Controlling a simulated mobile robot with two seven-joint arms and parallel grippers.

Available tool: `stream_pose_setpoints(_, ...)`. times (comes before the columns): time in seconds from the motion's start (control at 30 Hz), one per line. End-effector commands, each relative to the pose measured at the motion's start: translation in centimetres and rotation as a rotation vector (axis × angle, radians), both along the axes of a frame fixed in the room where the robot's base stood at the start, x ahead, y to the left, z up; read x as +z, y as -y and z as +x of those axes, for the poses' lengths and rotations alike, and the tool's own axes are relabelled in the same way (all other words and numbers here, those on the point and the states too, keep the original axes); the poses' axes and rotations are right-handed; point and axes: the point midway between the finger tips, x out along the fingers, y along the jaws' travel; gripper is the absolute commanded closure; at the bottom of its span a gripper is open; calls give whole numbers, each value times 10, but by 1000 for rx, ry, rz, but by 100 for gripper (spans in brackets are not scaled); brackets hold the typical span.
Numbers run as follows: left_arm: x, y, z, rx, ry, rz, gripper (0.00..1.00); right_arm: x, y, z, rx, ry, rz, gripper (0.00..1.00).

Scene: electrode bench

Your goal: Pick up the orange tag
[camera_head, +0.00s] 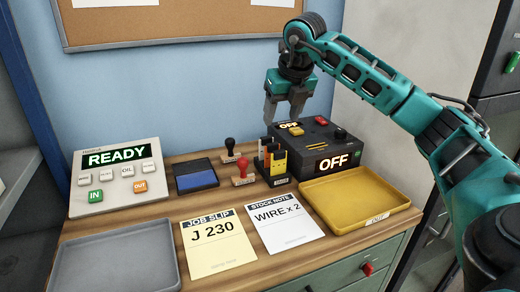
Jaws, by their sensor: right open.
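My right gripper (283,114) is open and empty, pointing down, above the holder in the picture and by the box's back left corner. My left gripper is out of view.
The black box (318,148) reading OFF stands right of the holder. Two stamps (243,172) and a blue ink pad (196,179) are left of it. A yellow tray (340,178), a grey tray (120,240), two paper slips (218,245) and a READY panel (118,175) take up much of the bench.

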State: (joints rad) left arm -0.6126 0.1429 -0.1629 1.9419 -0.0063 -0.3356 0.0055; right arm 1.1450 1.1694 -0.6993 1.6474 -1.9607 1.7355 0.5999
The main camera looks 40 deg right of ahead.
Motion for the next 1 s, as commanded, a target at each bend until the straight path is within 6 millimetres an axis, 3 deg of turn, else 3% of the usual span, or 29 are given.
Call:
stream_pose_setpoints(0.33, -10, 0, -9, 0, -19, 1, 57, -56, 6, 21, 1, -4, 1, 40)
stream_pose_setpoints(1.0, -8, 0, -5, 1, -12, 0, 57, -118, 11, 47, 1, -1, 1, 40)
